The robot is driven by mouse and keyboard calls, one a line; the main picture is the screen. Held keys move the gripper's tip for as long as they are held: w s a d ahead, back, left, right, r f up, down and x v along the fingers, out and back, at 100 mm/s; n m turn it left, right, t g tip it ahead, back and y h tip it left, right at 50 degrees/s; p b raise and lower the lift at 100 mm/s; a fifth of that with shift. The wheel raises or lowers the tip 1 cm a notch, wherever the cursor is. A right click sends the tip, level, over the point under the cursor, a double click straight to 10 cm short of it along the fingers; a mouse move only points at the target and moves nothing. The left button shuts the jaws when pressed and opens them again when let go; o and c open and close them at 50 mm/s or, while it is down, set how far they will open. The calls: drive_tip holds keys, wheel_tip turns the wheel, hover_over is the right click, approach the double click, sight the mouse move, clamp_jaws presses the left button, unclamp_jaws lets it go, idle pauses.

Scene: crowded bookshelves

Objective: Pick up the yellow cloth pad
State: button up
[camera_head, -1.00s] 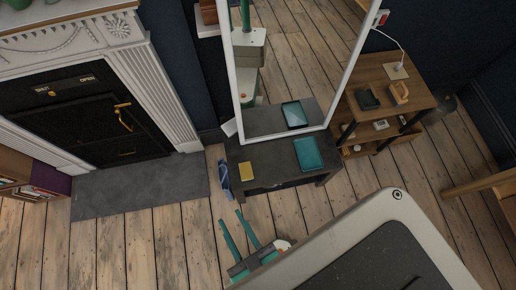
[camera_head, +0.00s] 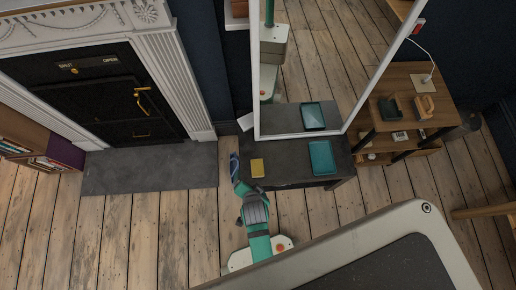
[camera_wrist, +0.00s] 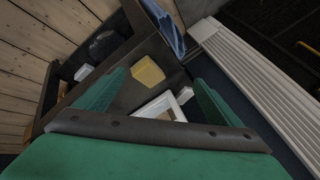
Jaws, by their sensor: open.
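The yellow cloth pad (camera_head: 257,168) lies on the left part of a low dark table (camera_head: 285,155) in the head view. It also shows in the wrist view (camera_wrist: 147,71), framed between the two green fingers and beyond their tips. My gripper (camera_head: 241,187) is at the table's front left corner in the head view, close to the pad's left side. In the wrist view my gripper (camera_wrist: 160,78) has its fingers spread apart with nothing held between them.
A teal tray (camera_head: 322,158) lies on the table to the right of the pad. A tall white-framed mirror (camera_head: 256,75) stands behind. A blue item (camera_wrist: 166,28) is at the table's left end.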

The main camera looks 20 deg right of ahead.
drive_tip(key=w+d+m+g, duration=0.1)
drive_tip(key=w+d+f+m+g, duration=0.1)
drive_tip(key=w, duration=0.1)
drive_tip(key=w+d+f+m+g, duration=0.1)
drive_tip(key=w+m, duration=0.1)
drive_tip(key=shift+f, duration=0.25)
drive_tip(key=w+d+m+g, duration=0.1)
drive_tip(key=w+d+r+m+g, duration=0.1)
drive_tip(key=w+m, duration=0.1)
drive_tip(key=shift+d+r+m+y, duration=0.1)
drive_tip(key=shift+m+y, duration=0.2)
drive_tip(key=shift+y, duration=0.1)
drive_tip(key=m+g, duration=0.1)
hover_over(257, 168)
drive_tip(key=shift+m, duration=0.3)
drive_tip(key=f, duration=0.4)
drive_tip(key=shift+w+f, duration=0.25)
drive_tip(key=shift+s+d+f, duration=0.15)
drive_tip(key=shift+f, duration=2.45)
drive_tip(key=c, duration=1.1)
